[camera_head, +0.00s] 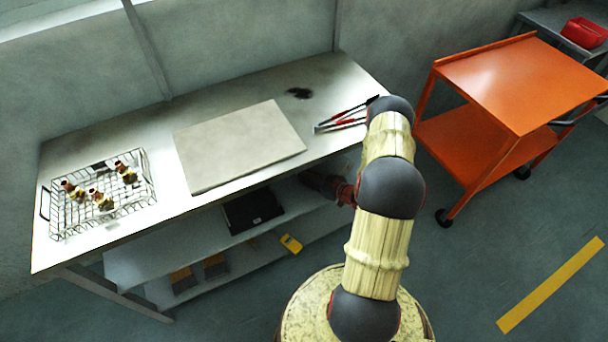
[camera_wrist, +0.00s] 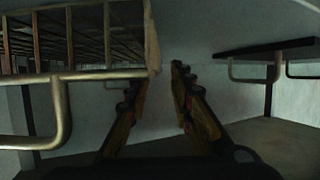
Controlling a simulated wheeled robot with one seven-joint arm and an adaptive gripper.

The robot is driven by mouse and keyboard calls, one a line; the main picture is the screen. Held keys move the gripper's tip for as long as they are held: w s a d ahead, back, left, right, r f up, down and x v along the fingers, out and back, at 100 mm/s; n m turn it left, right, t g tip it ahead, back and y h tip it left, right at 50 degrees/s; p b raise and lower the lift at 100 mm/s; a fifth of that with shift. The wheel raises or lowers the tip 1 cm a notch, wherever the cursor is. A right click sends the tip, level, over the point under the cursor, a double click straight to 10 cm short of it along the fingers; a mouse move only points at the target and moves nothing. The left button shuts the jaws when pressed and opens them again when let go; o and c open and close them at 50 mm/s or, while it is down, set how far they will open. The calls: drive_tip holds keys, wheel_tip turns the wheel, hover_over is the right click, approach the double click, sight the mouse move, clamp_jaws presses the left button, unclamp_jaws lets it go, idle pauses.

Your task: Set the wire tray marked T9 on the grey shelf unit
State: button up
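A wire tray (camera_head: 100,195) with several brass-coloured fittings in it sits on the left end of the workbench in the head view. I cannot read a T9 mark on it. In the wrist view a barred, mesh-like structure (camera_wrist: 85,40) with a metal loop (camera_wrist: 62,115) is close at left; I cannot tell whether it is another tray. My gripper (camera_wrist: 162,78) is open and empty, its fingers apart beside that structure. In the head view its end is by the bench's front edge, partly hidden by my arm. I cannot identify a grey shelf unit with certainty.
The workbench (camera_head: 330,75) holds a flat board (camera_head: 240,145) and red-handled tools (camera_head: 345,117). Its lower shelves hold a black item (camera_head: 252,210) and a yellow device (camera_head: 291,243). An orange cart (camera_head: 520,80) stands right. A dark plate (camera_wrist: 265,47) with metal loops is right in the wrist view.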

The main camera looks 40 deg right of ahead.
drive_tip(key=p+v, duration=0.2)
drive_tip(key=v, duration=0.7)
drive_tip(key=shift+s+r, duration=0.1)
drive_tip(key=shift+s, duration=0.2)
